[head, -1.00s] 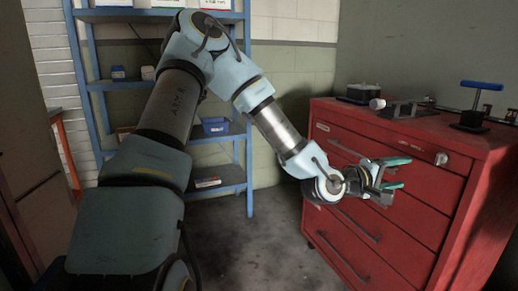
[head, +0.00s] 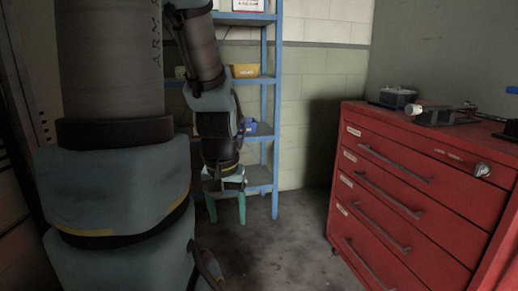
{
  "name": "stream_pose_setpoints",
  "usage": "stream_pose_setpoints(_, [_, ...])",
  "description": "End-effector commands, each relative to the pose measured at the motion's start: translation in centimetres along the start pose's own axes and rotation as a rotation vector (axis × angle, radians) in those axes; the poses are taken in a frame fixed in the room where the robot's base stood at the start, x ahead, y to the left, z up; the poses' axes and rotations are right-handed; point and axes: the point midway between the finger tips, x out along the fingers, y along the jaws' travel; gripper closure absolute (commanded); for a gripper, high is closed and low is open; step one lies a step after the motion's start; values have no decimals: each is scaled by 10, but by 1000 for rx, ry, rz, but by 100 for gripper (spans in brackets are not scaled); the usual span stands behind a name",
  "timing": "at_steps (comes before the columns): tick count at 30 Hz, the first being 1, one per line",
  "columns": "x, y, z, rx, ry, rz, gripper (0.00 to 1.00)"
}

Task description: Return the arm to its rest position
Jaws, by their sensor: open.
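My gripper (head: 227,208) hangs pointing down left of the picture's middle, in front of the blue shelf rack. Its two green-tipped fingers are apart with nothing between them. My arm is folded, with its big upper links filling the left of the head view and the forearm coming down to the gripper. The gripper is well clear of the red drawer cabinet (head: 395,200) on the right.
The blue shelf rack (head: 269,110) stands behind my gripper, with a blue bin (head: 250,127) and a yellow-orange box (head: 245,71) on it. A grey vise-like device (head: 445,115) and a small tray (head: 398,97) sit on the cabinet. Bare floor (head: 290,240) lies between arm and cabinet.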

Motion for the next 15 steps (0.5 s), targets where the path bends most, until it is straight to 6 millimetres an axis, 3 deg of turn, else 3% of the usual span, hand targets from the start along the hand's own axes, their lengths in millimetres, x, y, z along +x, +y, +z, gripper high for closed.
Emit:
stream_pose_setpoints(1, [-20, 3, -5, 6, 2, 1, 30])
stream_pose_setpoints(8, [-65, 3, -12, 6, 3, 0, 30])
stream_pose_setpoints(15, [-129, 4, -21, 6, 3, 0, 30])
